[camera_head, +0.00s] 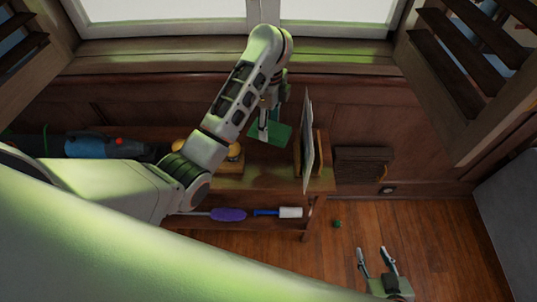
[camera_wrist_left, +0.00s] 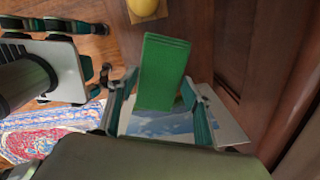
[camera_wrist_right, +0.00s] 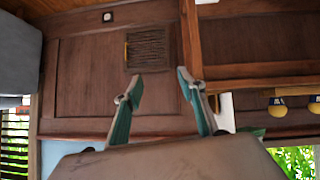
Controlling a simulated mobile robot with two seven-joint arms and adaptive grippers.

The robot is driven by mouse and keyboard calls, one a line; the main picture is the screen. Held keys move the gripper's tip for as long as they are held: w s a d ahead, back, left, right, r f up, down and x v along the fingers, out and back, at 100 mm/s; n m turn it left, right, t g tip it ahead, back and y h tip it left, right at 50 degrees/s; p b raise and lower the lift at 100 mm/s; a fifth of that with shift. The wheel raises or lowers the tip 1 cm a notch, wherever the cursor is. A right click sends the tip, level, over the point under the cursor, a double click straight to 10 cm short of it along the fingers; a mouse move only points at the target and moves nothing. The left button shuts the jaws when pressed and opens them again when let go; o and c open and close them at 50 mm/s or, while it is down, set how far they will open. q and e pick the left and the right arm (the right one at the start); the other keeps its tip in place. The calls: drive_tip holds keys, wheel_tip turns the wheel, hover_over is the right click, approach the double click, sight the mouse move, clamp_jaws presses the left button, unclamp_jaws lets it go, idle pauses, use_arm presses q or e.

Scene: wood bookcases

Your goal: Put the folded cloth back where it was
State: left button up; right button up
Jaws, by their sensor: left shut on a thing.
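The green folded cloth (camera_head: 279,136) is between the fingers of my left gripper (camera_head: 266,128), over the right part of the bookcase top (camera_head: 262,172). In the left wrist view the cloth (camera_wrist_left: 163,72) stands out from between the two fingers (camera_wrist_left: 158,108), which are shut on it. Whether it touches the wood beneath is unclear. My right gripper (camera_head: 374,262) is low at the right, over the floor, open and empty. The right wrist view shows its fingers (camera_wrist_right: 157,88) apart with nothing between them.
A thin upright panel or picture (camera_head: 308,140) stands right of the cloth. Yellow round-topped items (camera_head: 235,151) stand to its left. A purple duster (camera_head: 228,214) and white roller (camera_head: 290,212) lie on the lower shelf. A small green object (camera_head: 337,223) is on the floor.

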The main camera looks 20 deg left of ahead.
use_arm(q)
drive_tip(key=f+b, duration=0.2)
drive_tip(key=f, duration=0.3)
drive_tip(key=f+b, duration=0.3)
drive_tip(key=f, duration=0.2)
drive_tip(key=shift+s+a+f, duration=0.1)
drive_tip(key=shift+s+f, duration=0.1)
drive_tip(key=shift+f, duration=0.6)
wheel_tip(320, 180, down, 4)
drive_tip(key=shift+r+b, duration=0.1)
drive_tip(key=shift+b, duration=0.6)
use_arm(e)
drive_tip(key=f, duration=0.1)
drive_tip(key=a+f, duration=0.1)
drive_tip(key=f, duration=0.2)
drive_tip(key=shift+w+a+f, duration=0.2)
drive_tip(key=shift+w+a, duration=0.1)
drive_tip(key=shift+w, duration=0.1)
drive_tip(key=shift+y, duration=0.3)
use_arm(q)
drive_tip(key=o, duration=0.9)
drive_tip(key=shift+c, duration=0.2)
drive_tip(key=shift+o, duration=0.6)
